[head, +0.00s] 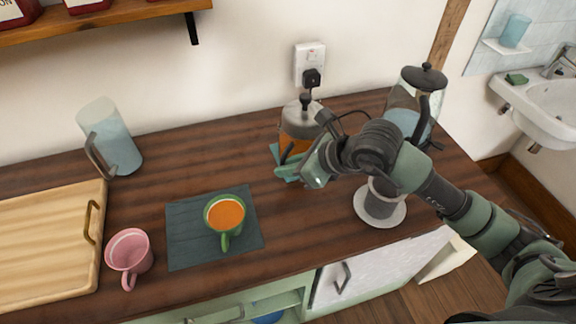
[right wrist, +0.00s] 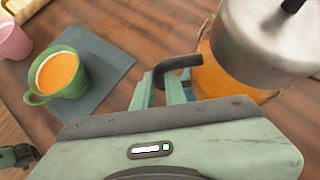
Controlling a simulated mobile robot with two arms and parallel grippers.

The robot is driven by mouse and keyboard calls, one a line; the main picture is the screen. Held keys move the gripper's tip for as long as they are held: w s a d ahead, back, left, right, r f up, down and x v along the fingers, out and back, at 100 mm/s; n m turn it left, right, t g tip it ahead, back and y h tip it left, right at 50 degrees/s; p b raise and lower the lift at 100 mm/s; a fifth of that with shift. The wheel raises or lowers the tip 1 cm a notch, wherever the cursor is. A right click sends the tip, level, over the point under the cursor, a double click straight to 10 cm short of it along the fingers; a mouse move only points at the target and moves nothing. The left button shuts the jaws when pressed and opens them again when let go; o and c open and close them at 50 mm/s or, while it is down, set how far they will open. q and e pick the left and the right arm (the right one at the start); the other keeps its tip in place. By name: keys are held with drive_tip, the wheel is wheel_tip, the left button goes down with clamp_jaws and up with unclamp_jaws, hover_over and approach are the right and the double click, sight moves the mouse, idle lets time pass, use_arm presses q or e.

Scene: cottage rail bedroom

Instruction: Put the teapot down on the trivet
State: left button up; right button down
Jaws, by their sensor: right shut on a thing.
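The teapot (head: 298,124) has a steel upper part with a black knob and an orange lower body. It stands upright near the wall, below the socket. My right gripper (head: 293,168) is shut on its dark handle, which also shows in the right wrist view (right wrist: 178,64). The teapot's body (right wrist: 225,72) is at the upper right there. A teal trivet (head: 275,152) shows partly at the teapot's left side; the rest is hidden by the teapot and gripper. I cannot tell whether the teapot's base touches it.
A green cup of orange drink (head: 225,214) stands on a dark mat (head: 185,237). A pink mug (head: 129,252), a cutting board (head: 45,245) and a pale jug (head: 112,135) are left. A grey cup on a saucer (head: 379,217) and a black-lidded glass vessel (head: 425,78) are right.

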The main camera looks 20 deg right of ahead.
drive_tip(key=shift+w+r, duration=0.1)
drive_tip(key=shift+r, duration=0.05)
drive_tip(key=c, duration=1.4)
unclamp_jaws()
drive_tip(key=shift+o, duration=0.2)
drive_tip(key=shift+f, duration=0.25)
drive_tip(key=b+v, duration=0.1)
drive_tip(key=v, duration=0.7)
